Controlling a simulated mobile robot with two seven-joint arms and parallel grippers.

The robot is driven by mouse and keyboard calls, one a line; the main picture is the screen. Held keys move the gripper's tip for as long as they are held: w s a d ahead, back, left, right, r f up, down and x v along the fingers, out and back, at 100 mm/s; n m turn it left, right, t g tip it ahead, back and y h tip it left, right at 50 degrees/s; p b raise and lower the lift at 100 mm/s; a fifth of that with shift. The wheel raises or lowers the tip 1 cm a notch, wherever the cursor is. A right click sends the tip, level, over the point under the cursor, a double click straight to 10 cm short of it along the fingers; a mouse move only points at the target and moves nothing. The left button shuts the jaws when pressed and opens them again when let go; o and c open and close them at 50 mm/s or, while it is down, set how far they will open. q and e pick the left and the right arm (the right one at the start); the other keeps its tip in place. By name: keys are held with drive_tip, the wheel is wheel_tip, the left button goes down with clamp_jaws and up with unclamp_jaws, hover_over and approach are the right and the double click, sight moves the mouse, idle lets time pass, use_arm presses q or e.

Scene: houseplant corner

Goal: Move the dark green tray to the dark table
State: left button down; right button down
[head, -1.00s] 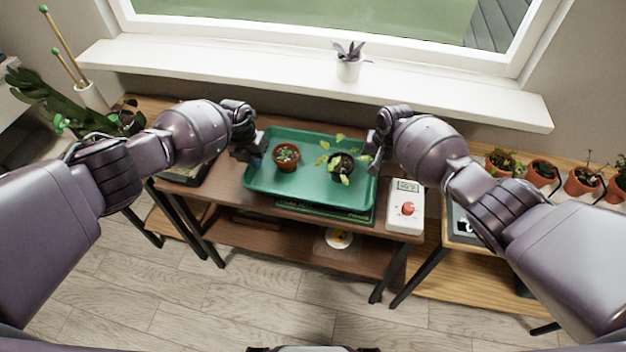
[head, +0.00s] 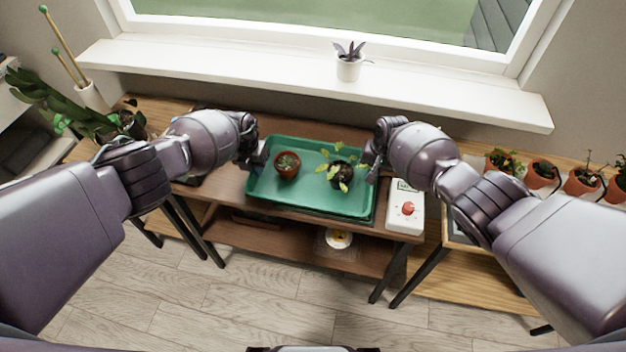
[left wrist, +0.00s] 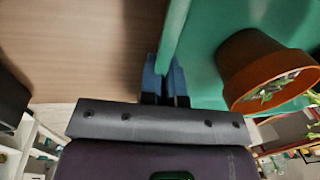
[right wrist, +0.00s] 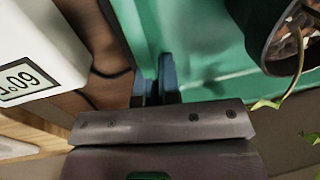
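The green tray (head: 310,207) is low over the dark brown table (head: 225,195), above a dark mat whose edge shows at its front and right. I cannot tell whether it touches the mat. A terracotta pot (head: 287,166) and a dark pot with a leafy plant (head: 342,172) stand upright in it. My left gripper (head: 262,155) is shut on the tray's left rim; the rim runs between its fingers (left wrist: 164,85) in the left wrist view. My right gripper (head: 372,160) is shut on the right rim, between its fingers (right wrist: 157,85) in the right wrist view.
A white control box with a red knob (head: 408,210) stands close to the tray's right side. A lighter wooden table with several potted plants (head: 540,172) is at the right. A windowsill (head: 300,75) with a white pot (head: 349,67) runs behind.

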use_arm(q)
drive_tip(key=shift+a+f, duration=0.1)
drive_tip(key=shift+a, duration=0.05)
use_arm(e)
drive_tip(key=shift+d+f, duration=0.1)
drive_tip(key=shift+f, duration=0.05)
use_arm(q)
drive_tip(key=c, duration=1.7)
unclamp_jaws()
use_arm(e)
drive_tip(key=c, duration=1.7)
unclamp_jaws()
use_arm(q)
drive_tip(key=o, duration=0.4)
drive_tip(key=shift+c, duration=0.2)
use_arm(e)
drive_tip(key=o, duration=0.4)
